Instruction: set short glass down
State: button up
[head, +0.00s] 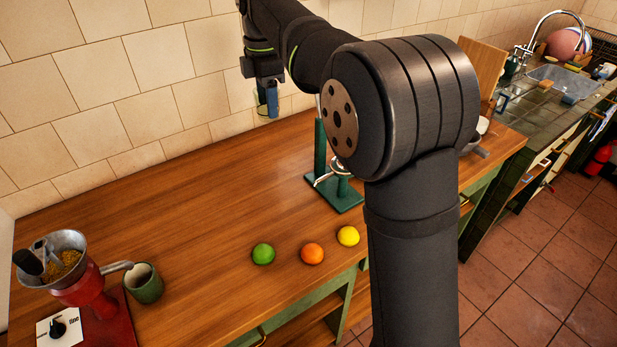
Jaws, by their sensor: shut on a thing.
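My gripper (270,103) is at the top centre of the head view, in front of the tiled wall and above the back of the wooden counter (190,215). Its fingers point down and show a blue part. It is shut on the short glass, whose clear body is small and hard to make out against the pale tiles. The glass is held up, apart from the counter. My own arm covers much of the centre right.
A green stand (337,190) is right of my gripper. Green (263,253), orange (312,253) and yellow (348,236) balls lie along the front. A red grinder (90,295) and green cup (145,283) stand front left. The counter's left middle is clear.

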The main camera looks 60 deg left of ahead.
jog(key=shift+s+a+f, duration=0.2)
jog(key=shift+s+a, duration=0.2)
jog(key=shift+s, duration=0.4)
jog(key=shift+f+m, duration=0.2)
jog(key=shift+m, duration=0.1)
jog(key=shift+w+f+m, duration=0.45)
jog(key=shift+w+m, duration=0.15)
jog(key=w+d+f+m, duration=0.1)
jog(key=w+f+m, duration=0.1)
jog(key=f+m, duration=0.4)
jog(key=w+d+f+m, duration=0.2)
jog(key=f+m, duration=0.4)
jog(key=f, duration=0.4)
jog(key=w+d+f+m, duration=0.1)
jog(key=w+f+m, duration=0.1)
jog(key=f+m, duration=0.4)
jog(key=shift+w+d+f+m, duration=0.1)
jog(key=shift+d+f+m, duration=0.1)
jog(key=shift+f, duration=0.35)
jog(key=shift+w+d+f+m, duration=0.1)
jog(key=shift+d+f+m, duration=0.1)
jog(key=shift+f, duration=0.35)
